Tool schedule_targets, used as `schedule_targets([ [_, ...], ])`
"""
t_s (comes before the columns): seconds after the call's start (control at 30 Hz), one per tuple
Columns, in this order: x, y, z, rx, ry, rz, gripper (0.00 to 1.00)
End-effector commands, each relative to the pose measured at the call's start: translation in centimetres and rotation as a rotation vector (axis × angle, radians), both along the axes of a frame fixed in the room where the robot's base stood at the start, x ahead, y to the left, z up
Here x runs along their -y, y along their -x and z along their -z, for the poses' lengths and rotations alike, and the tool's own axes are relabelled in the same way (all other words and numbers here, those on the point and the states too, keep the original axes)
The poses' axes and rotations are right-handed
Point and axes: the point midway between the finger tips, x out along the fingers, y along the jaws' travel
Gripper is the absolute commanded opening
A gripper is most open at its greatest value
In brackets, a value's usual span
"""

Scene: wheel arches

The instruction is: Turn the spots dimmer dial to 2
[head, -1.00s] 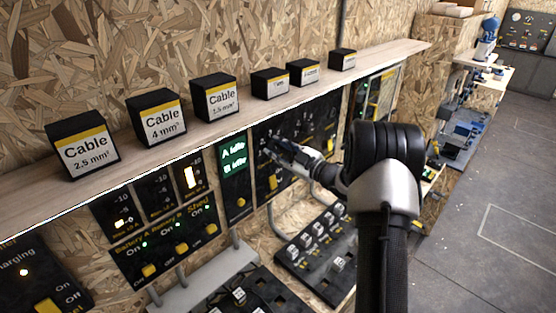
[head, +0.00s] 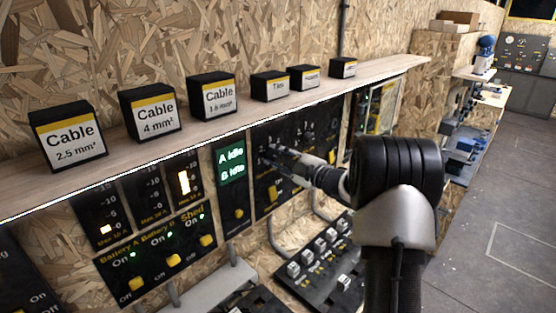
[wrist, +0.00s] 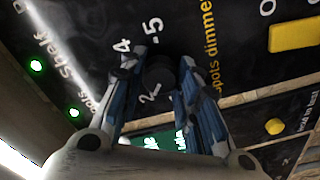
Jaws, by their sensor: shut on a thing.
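The spots dimmer dial (wrist: 160,74) is a dark round knob on a black panel, in the wrist view. White figures 5, 4 and 2 stand around it, and yellow "spots dimmer" lettering (wrist: 209,45) runs beside it. My gripper (wrist: 164,66) is shut on the dial, one blue-grey finger on each side. In the head view my gripper (head: 272,154) reaches the black panel (head: 262,133) under the shelf, and the dial is hidden behind it. The dial's pointer does not show clearly, so I cannot tell its setting.
A wooden shelf (head: 205,128) with several black cable boxes runs just above the panel. Left of the panel are a green "A Idle, B Idle" display (head: 231,162) and yellow switches (head: 172,260). A black socket board (head: 318,268) lies below. Open floor is at right.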

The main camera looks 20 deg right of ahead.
Motion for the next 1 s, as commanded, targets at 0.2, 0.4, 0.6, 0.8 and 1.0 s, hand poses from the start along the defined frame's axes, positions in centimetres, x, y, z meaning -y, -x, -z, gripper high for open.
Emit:
schedule_targets([
  [0.2,0.0,0.0,0.0,0.0,0.0,0.0,0.06],
  [0.4,0.0,0.0,0.0,0.0,-0.001,0.0,0.42],
  [0.6,0.0,0.0,0.0,0.0,-0.001,0.0,0.51],
  [0.8,0.0,0.0,0.0,0.0,-0.001,0.0,0.51],
  [1.0,0.6,1.2,0.0,-0.001,-0.002,0.002,0.51],
])
